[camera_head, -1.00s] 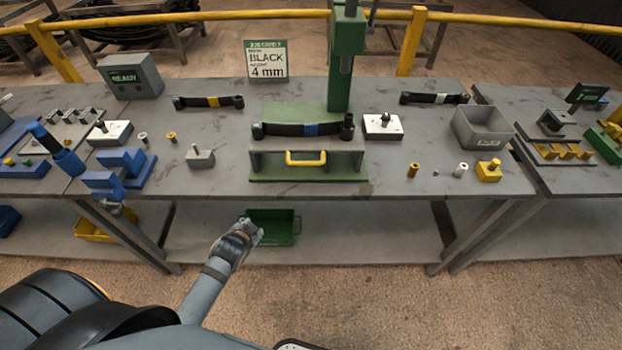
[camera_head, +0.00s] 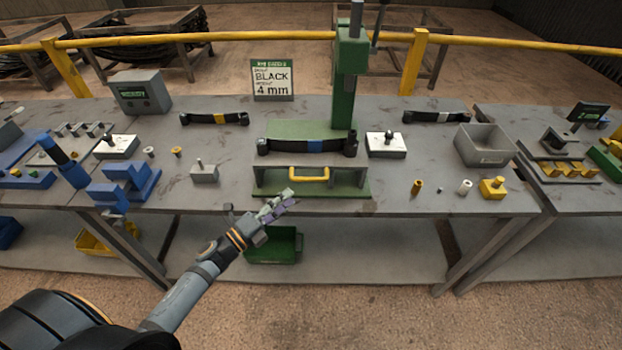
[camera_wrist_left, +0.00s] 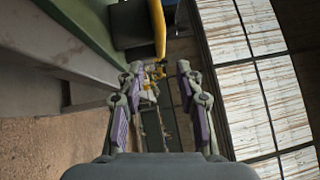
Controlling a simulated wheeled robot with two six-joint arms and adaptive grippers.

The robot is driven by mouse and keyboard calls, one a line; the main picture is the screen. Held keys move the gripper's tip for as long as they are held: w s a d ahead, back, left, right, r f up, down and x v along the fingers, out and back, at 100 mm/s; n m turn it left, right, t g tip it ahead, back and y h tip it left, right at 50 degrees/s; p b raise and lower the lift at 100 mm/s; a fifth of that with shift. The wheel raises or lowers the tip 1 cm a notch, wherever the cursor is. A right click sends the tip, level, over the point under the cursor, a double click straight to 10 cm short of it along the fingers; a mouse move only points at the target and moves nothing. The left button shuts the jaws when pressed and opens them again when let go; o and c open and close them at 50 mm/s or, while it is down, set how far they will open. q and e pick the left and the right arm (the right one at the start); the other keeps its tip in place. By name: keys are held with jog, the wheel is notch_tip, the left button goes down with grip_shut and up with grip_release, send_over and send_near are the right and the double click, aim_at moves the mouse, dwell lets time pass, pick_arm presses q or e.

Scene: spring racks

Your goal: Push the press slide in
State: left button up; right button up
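The press slide is a grey block (camera_head: 265,180) with a yellow handle (camera_head: 310,173) on its front, low in the green press (camera_head: 347,95). My right gripper is not in view.
Blue blocks (camera_head: 125,180) and a small grey block with a pin (camera_head: 204,172) stand left of the press. A white block (camera_head: 386,145), a grey bin (camera_head: 484,145) and small parts stand right. A green bin (camera_head: 274,247) is on the lower shelf.

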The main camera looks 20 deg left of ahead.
aim_at(311, 179)
pick_arm(q)
jog(key=p+x, duration=0.3)
jog(key=x, duration=0.6)
jog(key=shift+w+d+r, duration=0.1)
jog(key=shift+w+r, duration=0.05)
jog(key=shift+w+d, duration=0.2)
jog(key=shift+w, duration=0.1)
jog(key=shift+c, duration=0.4)
grip_shut()
